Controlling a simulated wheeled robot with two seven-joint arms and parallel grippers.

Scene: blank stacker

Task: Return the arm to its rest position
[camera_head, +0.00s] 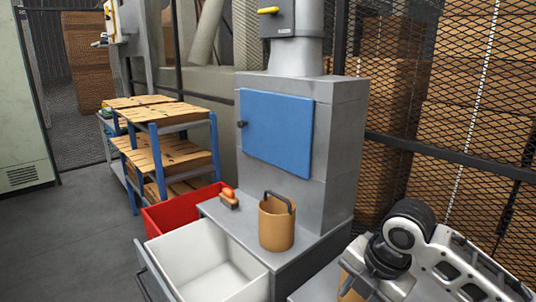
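My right arm (430,250), white and black, reaches in at the lower right corner. My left arm and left gripper are not in the picture.
A brown handled container (277,224) and a red-and-brown brush-like item (229,199) stand on the grey ledge (240,226). A white open drawer (205,262) and red bin (168,214) are left of it. A tan object (350,283) lies partly hidden beside my arm. Mesh fence (450,120) stands behind.

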